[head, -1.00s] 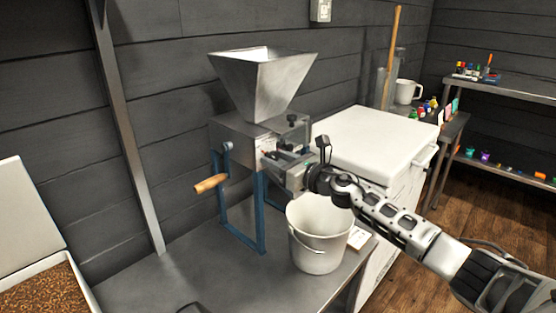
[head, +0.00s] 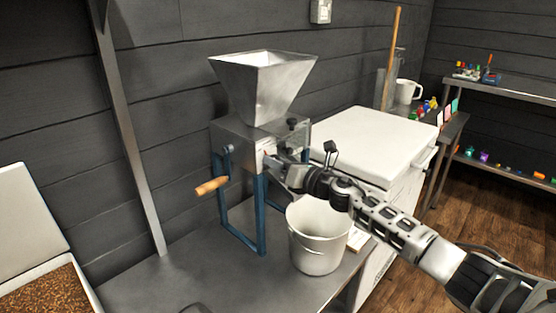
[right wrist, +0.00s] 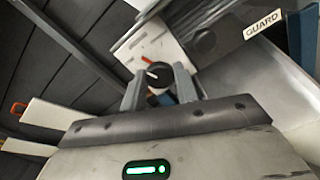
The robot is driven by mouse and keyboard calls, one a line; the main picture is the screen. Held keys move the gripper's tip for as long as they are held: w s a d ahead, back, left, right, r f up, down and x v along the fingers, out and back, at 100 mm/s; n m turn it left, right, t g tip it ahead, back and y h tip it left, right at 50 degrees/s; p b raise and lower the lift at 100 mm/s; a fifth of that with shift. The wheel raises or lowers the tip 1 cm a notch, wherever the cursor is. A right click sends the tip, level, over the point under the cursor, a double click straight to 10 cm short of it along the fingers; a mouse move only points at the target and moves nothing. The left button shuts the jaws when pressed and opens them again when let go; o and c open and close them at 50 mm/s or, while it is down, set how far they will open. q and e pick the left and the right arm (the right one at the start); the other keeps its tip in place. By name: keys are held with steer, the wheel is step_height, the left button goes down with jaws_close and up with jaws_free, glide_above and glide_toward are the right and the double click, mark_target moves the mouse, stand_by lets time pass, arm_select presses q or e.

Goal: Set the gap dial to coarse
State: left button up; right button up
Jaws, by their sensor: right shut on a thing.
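The grain mill (head: 232,135) stands on blue legs on the grey table, with a metal hopper on top and a wooden crank handle at its left. My right gripper (head: 273,164) reaches in from the right to the mill's front face and hides most of the dial in the head view. In the right wrist view, the black gap dial (right wrist: 157,76) with a white pointer line sits between the two fingers of the right gripper (right wrist: 160,86), which is shut on it. A red mark shows just above the dial on a pale plate (right wrist: 150,45); the setting words are not readable.
A white bucket (head: 318,250) stands below my right forearm. A white chest (head: 375,140) is to the right of the mill. A tray of grain (head: 45,290) lies at the left. A GUARD label (right wrist: 262,25) shows beside the dial.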

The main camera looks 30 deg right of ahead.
arm_select(q)
steer(key=shift+a+r+m+y+p, duration=0.2)
steer(key=shift+r+p, duration=0.35)
steer(key=shift+p, duration=0.85)
steer(key=shift+a+r+m+y+p, duration=0.1)
steer(key=shift+a+r+p, duration=0.3)
steer(key=shift+p, duration=0.95)
arm_select(e)
steer(key=shift+m, duration=6.4)
arm_select(q)
steer(key=shift+s+d+g, duration=0.1)
steer(key=shift+d+g, duration=0.05)
steer(key=shift+g, duration=0.15)
arm_select(e)
steer(key=o, duration=1)
steer(key=shift+c, duration=0.2)
arm_select(q)
steer(key=shift+r, duration=0.15)
steer(key=shift+r, duration=0.1)
arm_select(e)
steer(key=shift+s, duration=0.1)
